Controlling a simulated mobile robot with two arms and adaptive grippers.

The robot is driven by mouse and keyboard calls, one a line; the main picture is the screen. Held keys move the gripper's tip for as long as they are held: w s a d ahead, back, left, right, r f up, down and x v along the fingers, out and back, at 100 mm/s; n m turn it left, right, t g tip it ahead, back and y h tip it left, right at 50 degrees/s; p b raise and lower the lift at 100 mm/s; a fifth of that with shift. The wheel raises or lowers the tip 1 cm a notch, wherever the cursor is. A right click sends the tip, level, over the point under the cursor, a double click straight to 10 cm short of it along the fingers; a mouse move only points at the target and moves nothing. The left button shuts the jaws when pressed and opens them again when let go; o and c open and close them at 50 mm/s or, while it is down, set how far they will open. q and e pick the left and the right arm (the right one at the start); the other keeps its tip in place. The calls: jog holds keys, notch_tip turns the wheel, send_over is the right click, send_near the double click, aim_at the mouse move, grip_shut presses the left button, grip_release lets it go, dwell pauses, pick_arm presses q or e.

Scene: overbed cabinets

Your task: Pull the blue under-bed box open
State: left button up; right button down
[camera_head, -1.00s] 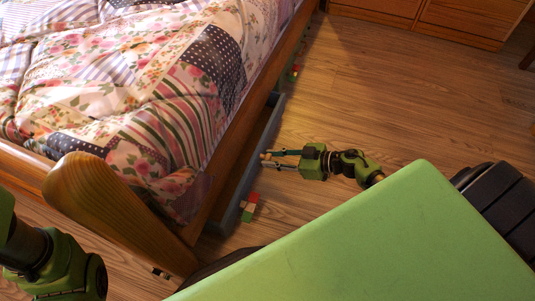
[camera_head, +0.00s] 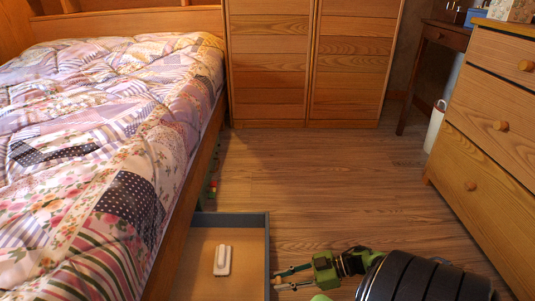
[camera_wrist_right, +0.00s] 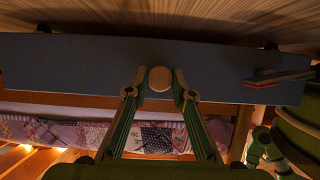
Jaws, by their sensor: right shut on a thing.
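The blue under-bed box (camera_head: 268,243) stands partly out from beside the bed in the head view, its tan inside showing. Its near end is cut off by the picture's lower edge. In the right wrist view, its dark blue front (camera_wrist_right: 70,68) spans the picture with a round wooden knob (camera_wrist_right: 160,79) in the middle. My right gripper (camera_head: 278,281) is at the box's outer side; in the right wrist view its fingertips (camera_wrist_right: 159,88) are closed around the knob. My left gripper is not in the head view.
A white object (camera_head: 222,260) lies inside the box. The bed (camera_head: 100,130) with its patchwork quilt is on the left. A cabinet (camera_head: 312,60) stands at the back and a dresser (camera_head: 490,120) on the right. The wooden floor (camera_head: 330,180) between them is clear.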

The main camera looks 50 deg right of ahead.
jog(key=shift+s+d, duration=0.55)
jog(key=c, duration=1.8)
grip_release()
jog(key=shift+o, duration=0.2)
jog(key=v, duration=1.2)
jog(key=shift+s, duration=0.1)
